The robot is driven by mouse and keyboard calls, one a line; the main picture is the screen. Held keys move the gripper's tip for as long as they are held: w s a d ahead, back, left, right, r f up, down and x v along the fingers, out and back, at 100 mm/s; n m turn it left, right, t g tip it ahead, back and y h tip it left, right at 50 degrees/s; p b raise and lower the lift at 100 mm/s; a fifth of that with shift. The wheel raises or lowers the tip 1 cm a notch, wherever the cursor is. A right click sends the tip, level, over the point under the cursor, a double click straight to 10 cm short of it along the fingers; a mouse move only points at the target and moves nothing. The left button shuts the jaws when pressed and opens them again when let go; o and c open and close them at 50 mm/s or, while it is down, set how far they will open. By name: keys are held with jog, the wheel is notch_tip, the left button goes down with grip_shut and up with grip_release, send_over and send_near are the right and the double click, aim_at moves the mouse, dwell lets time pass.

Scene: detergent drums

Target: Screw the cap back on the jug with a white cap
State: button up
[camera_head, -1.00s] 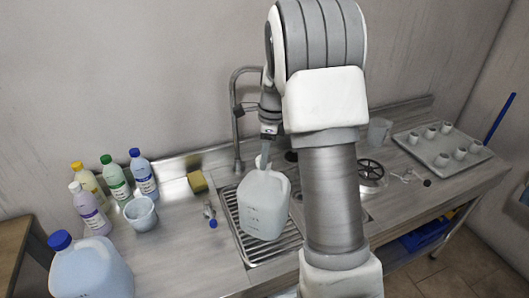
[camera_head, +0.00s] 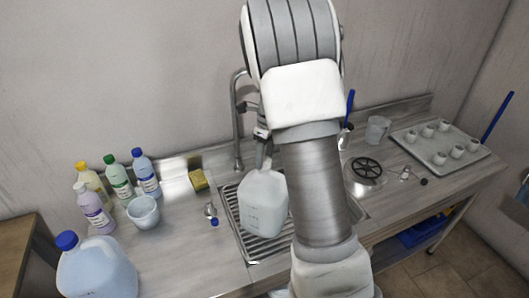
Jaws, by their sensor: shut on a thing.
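The translucent white jug (camera_head: 264,205) stands upright on the ribbed drainer in the middle of the counter. My gripper (camera_head: 262,155) points down right above the jug's mouth. It is shut on the white cap, which is small and mostly hidden by the fingers. I cannot tell whether the cap touches the neck or how far it is turned. My arm covers the area just right of the jug.
A blue-capped jug (camera_head: 95,270) stands front left. Several bottles (camera_head: 118,180), a light-blue cup (camera_head: 143,212) and a yellow sponge (camera_head: 199,180) stand left of the drainer. A tap (camera_head: 236,120) rises behind. A tray of white cups (camera_head: 440,145) lies right.

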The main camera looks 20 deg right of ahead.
jog(key=shift+f, duration=0.1)
dwell(0.3)
jog(key=shift+s+a+m+p, duration=0.1)
jog(key=shift+m+p, duration=1)
jog(key=shift+m, duration=0.4)
jog(key=m, duration=0.3)
jog(key=shift+h, duration=0.4)
jog(key=o, duration=1.1)
jog(key=n+b, duration=0.1)
jog(key=n, duration=0.2)
jog(key=shift+n+y, duration=0.3)
jog(key=shift+n, duration=1.1)
